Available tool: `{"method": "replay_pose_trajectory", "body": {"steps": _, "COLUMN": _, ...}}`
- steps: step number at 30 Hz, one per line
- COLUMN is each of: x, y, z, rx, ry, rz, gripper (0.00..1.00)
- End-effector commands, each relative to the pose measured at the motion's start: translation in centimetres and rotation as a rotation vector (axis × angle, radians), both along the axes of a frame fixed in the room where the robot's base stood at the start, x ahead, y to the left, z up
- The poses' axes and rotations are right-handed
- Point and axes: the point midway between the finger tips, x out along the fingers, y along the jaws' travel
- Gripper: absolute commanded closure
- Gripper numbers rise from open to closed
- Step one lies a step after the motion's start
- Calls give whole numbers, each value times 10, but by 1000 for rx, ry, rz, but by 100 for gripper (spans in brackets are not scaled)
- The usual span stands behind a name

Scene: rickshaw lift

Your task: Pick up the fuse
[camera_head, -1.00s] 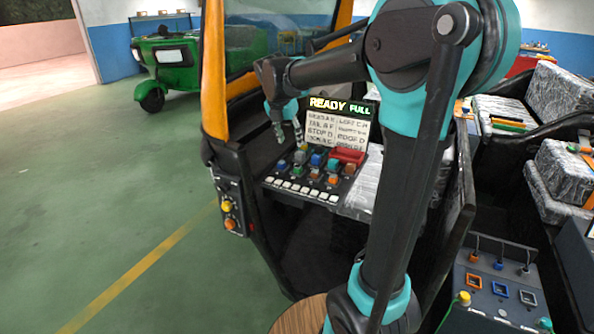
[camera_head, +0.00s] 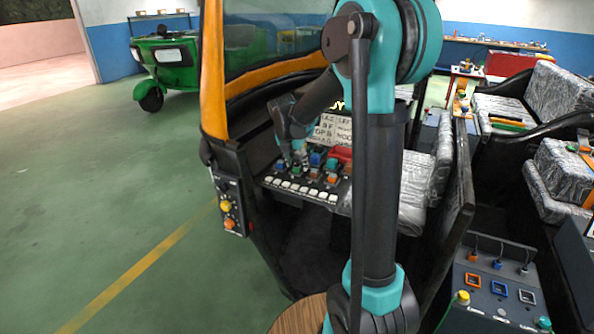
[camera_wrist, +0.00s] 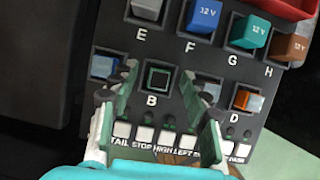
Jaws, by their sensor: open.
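My gripper (camera_head: 293,158) is open over the front row of the fuse panel (camera_head: 332,199) in the cab. In the wrist view my gripper's two fingers (camera_wrist: 158,85) stand on either side of position B, with nothing held between them. At B is a dark square with a green outline (camera_wrist: 158,76); I cannot tell whether it is a fuse top or an empty socket. A blue fuse (camera_wrist: 102,66) is at the left, partly behind the left finger. An orange fuse (camera_wrist: 247,101) sits at D. The piece right of the right finger is partly hidden.
Behind are a grey fuse (camera_wrist: 147,9) at E, a blue fuse (camera_wrist: 204,15) at F, a teal fuse (camera_wrist: 251,31) at G and a brown fuse (camera_wrist: 289,47) at H. White buttons (camera_wrist: 143,134) line the front. A box with coloured sockets (camera_head: 490,300) stands at lower right.

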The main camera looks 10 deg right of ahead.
Motion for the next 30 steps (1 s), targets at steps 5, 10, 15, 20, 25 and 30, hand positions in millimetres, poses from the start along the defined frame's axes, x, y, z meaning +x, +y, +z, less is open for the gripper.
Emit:
{"method": "replay_pose_trajectory", "body": {"steps": 5, "x": 1, "y": -1, "z": -3, "rx": 0, "ry": 0, "rz": 0, "gripper": 53}}
{"method": "replay_pose_trajectory", "body": {"steps": 10, "x": 1, "y": -1, "z": -3, "rx": 0, "ry": 0, "rz": 0, "gripper": 62}}
{"method": "replay_pose_trajectory", "body": {"steps": 15, "x": 1, "y": 0, "z": -3, "rx": 0, "ry": 0, "rz": 0, "gripper": 83}}
{"method": "replay_pose_trajectory", "body": {"steps": 20, "x": 1, "y": 0, "z": -3, "rx": 0, "ry": 0, "rz": 0, "gripper": 90}}
{"method": "replay_pose_trajectory", "body": {"steps": 25, "x": 1, "y": 0, "z": -3, "rx": 0, "ry": 0, "rz": 0, "gripper": 90}}
{"method": "replay_pose_trajectory", "body": {"steps": 30, "x": 1, "y": -1, "z": 2, "rx": 0, "ry": 0, "rz": 0, "gripper": 90}}
